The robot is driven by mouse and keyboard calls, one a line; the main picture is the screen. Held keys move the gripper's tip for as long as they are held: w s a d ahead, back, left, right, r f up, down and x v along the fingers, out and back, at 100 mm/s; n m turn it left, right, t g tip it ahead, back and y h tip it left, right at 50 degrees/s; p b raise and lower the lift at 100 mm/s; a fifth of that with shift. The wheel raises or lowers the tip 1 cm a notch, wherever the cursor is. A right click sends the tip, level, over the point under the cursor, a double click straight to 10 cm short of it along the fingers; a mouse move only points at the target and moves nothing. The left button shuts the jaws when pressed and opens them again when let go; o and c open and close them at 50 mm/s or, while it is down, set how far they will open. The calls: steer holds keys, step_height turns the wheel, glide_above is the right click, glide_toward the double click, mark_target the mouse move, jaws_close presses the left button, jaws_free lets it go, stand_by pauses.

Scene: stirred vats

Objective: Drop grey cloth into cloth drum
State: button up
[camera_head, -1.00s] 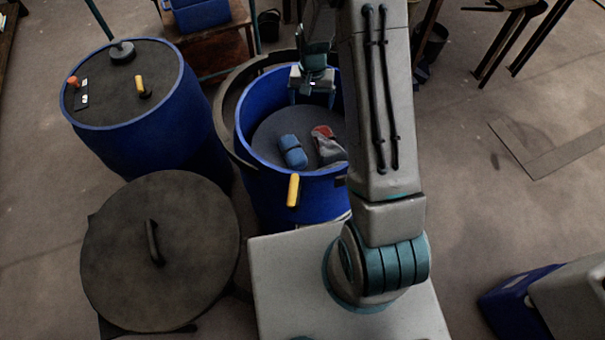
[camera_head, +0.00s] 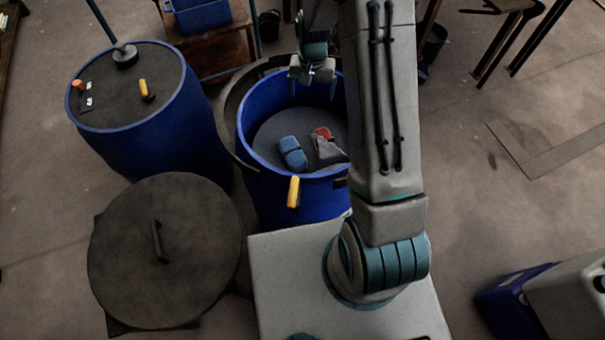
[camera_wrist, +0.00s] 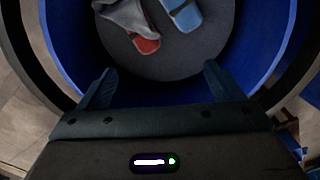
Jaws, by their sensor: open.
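The open blue drum (camera_head: 262,195) stands in the middle of the head view, and its wall also shows in the wrist view (camera_wrist: 62,60). On its dark floor lie a grey cloth (camera_head: 328,151), against or over a red item (camera_head: 322,133), and a blue bundle (camera_head: 292,152). The wrist view shows the grey cloth (camera_wrist: 128,14), the red end (camera_wrist: 147,46) and the blue bundle (camera_wrist: 184,14). My gripper (camera_head: 313,92) is over the drum's far rim, with its fingers (camera_wrist: 158,88) apart and nothing between them. My arm hides the drum's right side.
A closed blue drum (camera_head: 150,140) with a dark top stands at left. A round dark lid (camera_head: 165,250) with a handle lies in front of it. A yellow handle (camera_head: 293,191) sits on the open drum's near rim. A blue crate (camera_head: 203,14) rests on a table behind.

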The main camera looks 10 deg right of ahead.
step_height(320, 180, up, 14)
steer(key=b, duration=0.2)
steer(key=shift+b, duration=0.35)
steer(key=shift+f, duration=0.1)
steer(key=s+r+n+t, duration=0.2)
steer(key=s+r, duration=0.1)
steer(key=s, duration=0.9)
steer(key=s+r+n+t, duration=0.1)
steer(key=s+r, duration=0.3)
steer(key=s, duration=0.9)
steer(key=shift+r+n+t, duration=0.2)
steer(key=shift+n+t, duration=0.2)
